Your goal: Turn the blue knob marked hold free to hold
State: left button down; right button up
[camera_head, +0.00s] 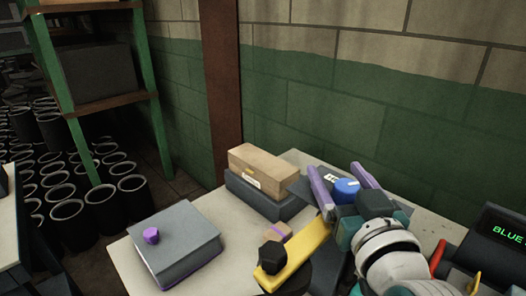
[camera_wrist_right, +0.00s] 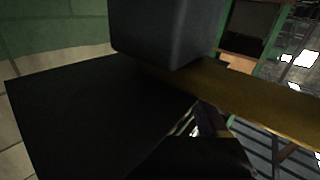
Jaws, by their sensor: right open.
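The blue knob (camera_head: 346,187) shows in the head view at the right part of the table, with a small dark mark on its side that I cannot read. My right gripper (camera_head: 342,182) is open, with its purple fingers on either side of the knob. I cannot tell whether the fingers touch it. What the knob sits on is mostly hidden by my gripper and wrist. The knob cannot be made out in the right wrist view, which is dark and filled with close surfaces. My left gripper is not in view.
A yellow bar (camera_head: 305,250) with a black knob (camera_head: 272,256) lies left of my wrist. A grey box (camera_head: 185,245) with a purple knob (camera_head: 151,236) stands at the table's left. A wooden block (camera_head: 264,168) sits on a dark box behind. A display (camera_head: 500,240) stands far right.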

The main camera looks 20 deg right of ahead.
grip_shut()
dwell(0.5)
jog(key=shift+n+y, duration=0.4)
jog(key=shift+y, duration=0.2)
jog(key=n+y, duration=0.2)
jog(key=y, duration=0.1)
jog(key=shift+a+t, duration=0.3)
jog(key=n+y+b, duration=0.1)
jog(key=y, duration=0.1)
jog(key=n+y+b, duration=0.1)
jog(key=n+y, duration=0.1)
jog(key=shift+a+f, duration=0.2)
jog(key=shift+a, duration=0.15)
jog(key=n+g+y+b, duration=0.1)
jog(key=y+b, duration=0.1)
jog(key=a+n+g+y+b, duration=0.1)
jog(key=n+y+b, duration=0.1)
jog(key=y, duration=0.1)
jog(key=n+g+y+b, duration=0.2)
jog(key=b, duration=0.1)
jog(key=shift+s+a+y, duration=0.15)
jog(key=shift+s+y, duration=0.15)
jog(key=shift+y, duration=0.1)
jog(key=shift+s+a+r+n+g+y+b, duration=0.1)
jog(key=shift+s+r+n+g+y+b, duration=0.05)
jog(key=shift+n+g+y+b, duration=0.55)
jog(key=shift+a+r, duration=0.1)
